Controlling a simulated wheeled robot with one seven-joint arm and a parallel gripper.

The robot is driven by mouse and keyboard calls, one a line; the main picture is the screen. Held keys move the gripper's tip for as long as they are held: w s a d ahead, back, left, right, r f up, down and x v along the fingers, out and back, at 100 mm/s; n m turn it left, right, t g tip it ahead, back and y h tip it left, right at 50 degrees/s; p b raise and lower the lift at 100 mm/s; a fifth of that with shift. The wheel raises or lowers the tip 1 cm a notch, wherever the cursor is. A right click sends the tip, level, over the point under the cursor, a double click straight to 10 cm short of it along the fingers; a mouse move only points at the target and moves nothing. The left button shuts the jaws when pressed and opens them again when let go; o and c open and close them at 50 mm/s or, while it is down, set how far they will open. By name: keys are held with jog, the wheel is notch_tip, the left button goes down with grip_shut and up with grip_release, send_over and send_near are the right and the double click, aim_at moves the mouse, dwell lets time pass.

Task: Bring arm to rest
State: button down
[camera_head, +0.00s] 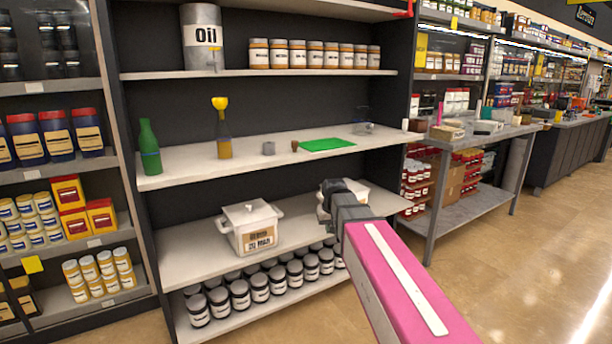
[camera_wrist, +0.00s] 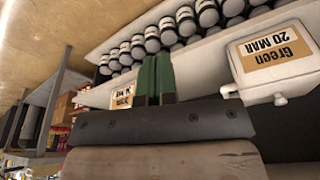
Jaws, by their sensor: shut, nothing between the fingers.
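My arm (camera_head: 400,275), pink with a white stripe, reaches from the lower right toward the shelf unit in the head view. My gripper (camera_wrist: 155,80) shows in the wrist view as two green fingers, side by side and shut, with nothing between them. In the head view its fingertips are hidden behind the grey wrist (camera_head: 350,212). The gripper is in front of the lower shelf, near a second white pot (camera_head: 357,190) that my wrist partly hides. That pot's label (camera_wrist: 122,98) shows beside the fingers in the wrist view. I cannot tell whether they touch.
A lidded white pot (camera_head: 248,227) stands left on the lower shelf (camera_head: 185,262). Several dark jars (camera_head: 260,290) stand below. The middle shelf holds a green bottle (camera_head: 149,148), a bottle with a yellow funnel (camera_head: 222,125) and a green mat (camera_head: 327,145). Floor (camera_head: 530,230) at right is clear.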

jog(key=s+d+f+m+g, duration=0.1)
jog(key=s+d+f, duration=0.4)
jog(key=s+f, duration=0.3)
jog(key=s+d+f+g, duration=0.1)
jog(key=s+d+f, duration=0.4)
jog(key=s+f, duration=0.4)
jog(key=shift+s+d+f+m+g, duration=0.15)
jog(key=shift+s+f+m+g, duration=0.2)
jog(key=shift+s, duration=0.3)
